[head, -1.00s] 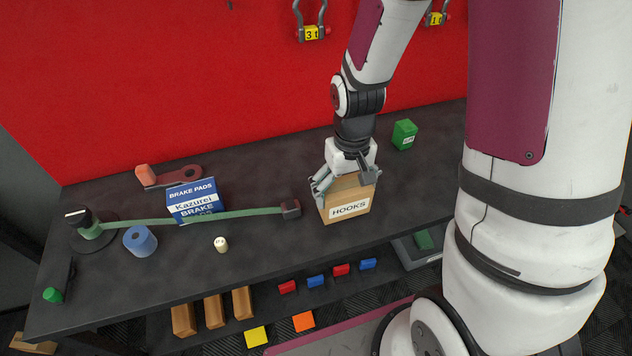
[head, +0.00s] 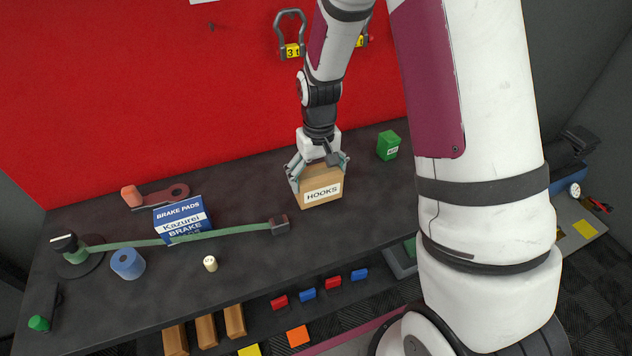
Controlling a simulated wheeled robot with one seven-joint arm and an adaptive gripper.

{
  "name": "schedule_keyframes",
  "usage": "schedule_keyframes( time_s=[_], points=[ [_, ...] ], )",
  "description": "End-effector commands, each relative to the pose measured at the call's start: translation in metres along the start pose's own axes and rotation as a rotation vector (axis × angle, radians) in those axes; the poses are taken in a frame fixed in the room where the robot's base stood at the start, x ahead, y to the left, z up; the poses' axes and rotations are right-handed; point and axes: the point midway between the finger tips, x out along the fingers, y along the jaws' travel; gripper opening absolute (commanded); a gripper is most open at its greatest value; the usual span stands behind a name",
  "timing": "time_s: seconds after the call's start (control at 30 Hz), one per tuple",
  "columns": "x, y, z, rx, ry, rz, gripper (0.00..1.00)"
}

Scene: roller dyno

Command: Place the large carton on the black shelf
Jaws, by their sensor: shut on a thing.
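The large carton is a tan box labelled HOOKS (head: 322,188), seen in the head view over the right half of the dark bench top. My gripper (head: 319,165) comes down from above and is shut on it, with fingers at its left and right sides. The carton looks upright. I cannot tell whether its bottom touches the bench or hangs just above it. A dark lower shelf (head: 262,318) shows below the bench's front edge and holds several small blocks. I cannot tell whether this or the bench top is the black shelf.
A green box (head: 388,146) stands right of the carton. A strap with an end block (head: 279,224) and a blue BRAKE PADS box (head: 182,218) lie left. My arm hides the bench's right part.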

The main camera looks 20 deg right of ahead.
Motion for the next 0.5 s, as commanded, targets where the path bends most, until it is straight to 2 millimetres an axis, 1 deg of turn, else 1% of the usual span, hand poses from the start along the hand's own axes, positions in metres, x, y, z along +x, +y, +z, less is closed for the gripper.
schedule_keyframes(
  time_s=[0.17,0.3,0.4,0.5],
  points=[
    [0.002,0.000,-0.015,0.000,0.000,0.000,0.50],
    [0.024,0.000,-0.012,0.000,-0.004,0.000,0.50],
    [0.033,0.000,-0.013,0.000,-0.002,0.000,0.50],
    [0.036,0.000,-0.013,0.000,0.000,0.000,0.50]
  ],
)
